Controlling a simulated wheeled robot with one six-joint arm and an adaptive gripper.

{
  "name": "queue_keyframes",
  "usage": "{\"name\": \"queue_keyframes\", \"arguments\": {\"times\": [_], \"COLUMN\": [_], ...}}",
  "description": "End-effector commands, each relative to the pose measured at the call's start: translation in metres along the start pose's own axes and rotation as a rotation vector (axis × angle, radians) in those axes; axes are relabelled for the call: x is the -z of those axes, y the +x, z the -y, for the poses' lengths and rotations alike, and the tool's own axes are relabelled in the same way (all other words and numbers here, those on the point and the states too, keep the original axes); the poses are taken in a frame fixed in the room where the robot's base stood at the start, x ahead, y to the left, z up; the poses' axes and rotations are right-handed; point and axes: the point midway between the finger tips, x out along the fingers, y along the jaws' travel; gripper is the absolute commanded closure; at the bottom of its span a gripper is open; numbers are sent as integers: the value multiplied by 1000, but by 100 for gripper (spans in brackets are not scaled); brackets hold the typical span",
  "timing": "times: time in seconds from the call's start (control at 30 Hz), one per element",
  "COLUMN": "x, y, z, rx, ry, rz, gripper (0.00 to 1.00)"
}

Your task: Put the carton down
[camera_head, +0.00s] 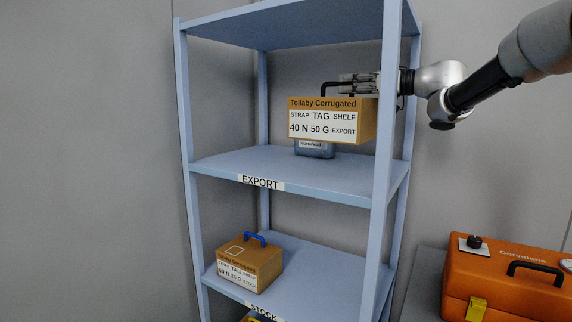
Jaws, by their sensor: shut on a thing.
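The carton (357,122) is a brown box with a white label reading "Tollaby Corrugated", "STRAP TAG SHELF", "40 N 50 G EXPORT". My gripper (333,88) is shut on the black handle on its top, reaching in from the right past the front post. The carton hangs level above the EXPORT shelf (235,166), with a gap below it. A small blue-grey container (314,152) stands on that shelf, partly hidden behind or below the carton.
On the STOCK shelf (330,270) below sits a similar brown carton (250,267) with a blue handle. An orange toolbox (507,285) stands at the lower right. The left part of the EXPORT shelf is clear. The blue front post (388,150) stands close to my gripper.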

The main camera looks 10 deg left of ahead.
Motion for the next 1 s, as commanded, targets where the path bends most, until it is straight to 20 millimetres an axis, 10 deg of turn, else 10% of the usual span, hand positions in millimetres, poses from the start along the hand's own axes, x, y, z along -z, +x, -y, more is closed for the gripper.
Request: {"name": "queue_keyframes", "arguments": {"times": [1.0], "x": [-99], "y": [4], "z": [7], "rx": [19], "ry": [1], "rz": [-3], "gripper": [100]}}
